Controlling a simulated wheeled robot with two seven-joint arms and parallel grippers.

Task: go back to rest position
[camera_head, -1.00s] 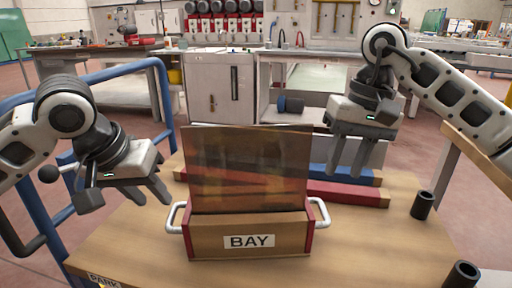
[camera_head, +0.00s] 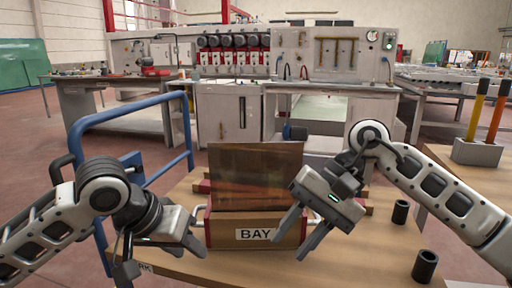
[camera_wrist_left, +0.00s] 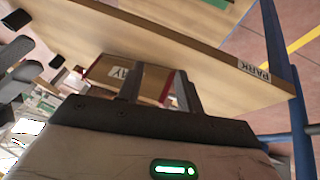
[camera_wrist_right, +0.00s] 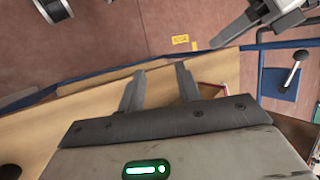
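My left gripper (camera_head: 160,258) is at the left front of the table, left of the BAY box, fingers apart and empty. Its fingers (camera_wrist_left: 158,90) also show spread in the left wrist view, the box beyond them. My right gripper (camera_head: 301,232) is tilted down in front of the box's right side, fingers apart and empty. In the right wrist view its open fingers (camera_wrist_right: 160,88) hold nothing. A brownish see-through glass pane (camera_head: 255,172) stands upright in the BAY box (camera_head: 228,229).
The wooden table (camera_head: 350,262) carries dark cups (camera_head: 400,212) at right. A blue rail (camera_head: 130,117) stands at left. A grey block with yellow and orange handles (camera_head: 476,154) is at far right. The edging machine (camera_head: 330,55) stands behind.

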